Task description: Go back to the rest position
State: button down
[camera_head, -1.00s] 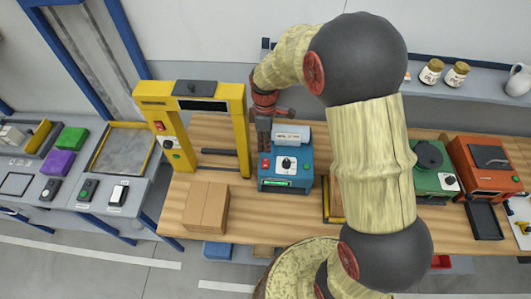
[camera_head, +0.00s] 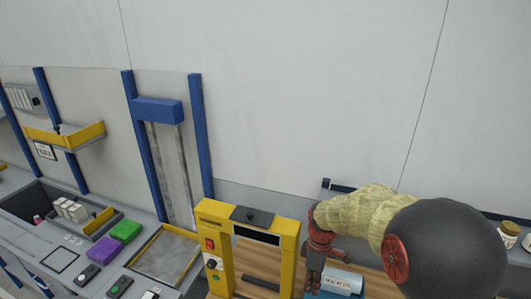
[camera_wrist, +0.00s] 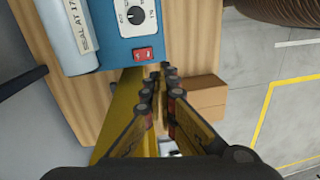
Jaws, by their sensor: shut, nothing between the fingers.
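My gripper (camera_wrist: 160,92) is shut and empty in the wrist view, with its fingertips close together. It also shows in the head view (camera_head: 312,283) at the bottom, just right of the yellow frame machine (camera_head: 213,260). A blue device (camera_wrist: 123,30) with a dial and a red switch lies ahead of the fingertips in the wrist view. A cardboard box (camera_wrist: 205,97) is to the right of the fingers. The yellow frame machine partly shows behind the fingers in the wrist view.
A wooden workbench (camera_wrist: 190,45) carries the devices. At left in the head view, a grey counter holds a purple block (camera_head: 95,247), a green block (camera_head: 125,231) and a yellow-edged tray (camera_head: 163,255).

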jog(key=s+d+m+t+b, duration=0.1)
jog(key=s+m+t+b, duration=0.5)
jog(key=s+m+b, duration=0.6)
jog(key=s+b, duration=0.9)
jog(key=shift+s+d+r+m+t+h, duration=0.15)
jog(key=shift+d+r+m+t+h, duration=0.15)
jog(key=shift+d+t, duration=0.1)
